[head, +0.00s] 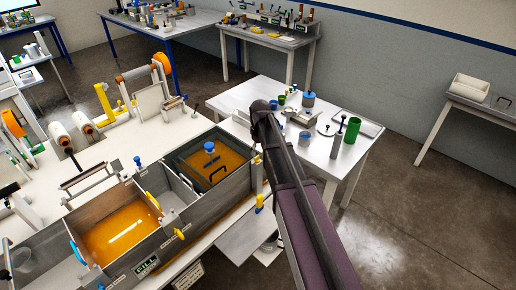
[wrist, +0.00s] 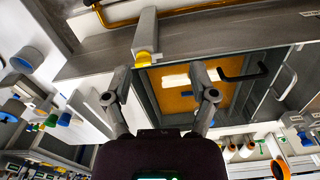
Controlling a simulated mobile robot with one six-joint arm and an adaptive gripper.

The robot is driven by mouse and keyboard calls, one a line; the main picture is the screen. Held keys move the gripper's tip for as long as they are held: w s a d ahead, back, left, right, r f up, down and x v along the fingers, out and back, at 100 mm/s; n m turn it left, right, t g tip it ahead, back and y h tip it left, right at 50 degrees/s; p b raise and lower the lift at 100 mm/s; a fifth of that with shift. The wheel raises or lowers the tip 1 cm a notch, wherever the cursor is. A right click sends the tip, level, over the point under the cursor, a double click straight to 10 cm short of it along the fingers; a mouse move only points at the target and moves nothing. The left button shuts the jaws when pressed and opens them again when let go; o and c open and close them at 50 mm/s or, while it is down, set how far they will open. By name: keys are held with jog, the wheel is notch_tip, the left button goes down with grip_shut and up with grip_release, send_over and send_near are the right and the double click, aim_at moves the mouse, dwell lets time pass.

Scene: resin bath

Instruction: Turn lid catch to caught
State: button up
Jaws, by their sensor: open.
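In the wrist view, a grey bar with a yellow end (wrist: 146,38), which looks like the lid catch, sticks out from the metal rim of the bath. My gripper (wrist: 161,74) is open and empty; the yellow end shows between its fingertips, nearer the left one. I cannot tell whether they touch. The lid (head: 227,148) covers the right-hand bath compartment and has a blue knob (head: 209,147) and a black handle (head: 217,172). The handle also shows in the wrist view (wrist: 243,76). In the head view my arm hides most of the gripper, near the bath's far right corner.
An open compartment of amber liquid (head: 118,236) lies at the left of the bath. A yellow handle (head: 260,202) is on the bath's right outer side. A white table (head: 237,97) with small cups stands behind my arm. Open floor (head: 420,205) lies to the right.

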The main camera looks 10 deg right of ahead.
notch_tip(320, 180, up, 4)
jog(key=n+p, duration=0.2)
send_over(257, 157)
jog(key=shift+w+f, duration=0.2)
jog(key=shift+f, duration=0.15)
notch_tip(257, 157, down, 14)
jog(key=b, duration=1.3)
jog(key=shift+r, duration=0.25)
grip_shut()
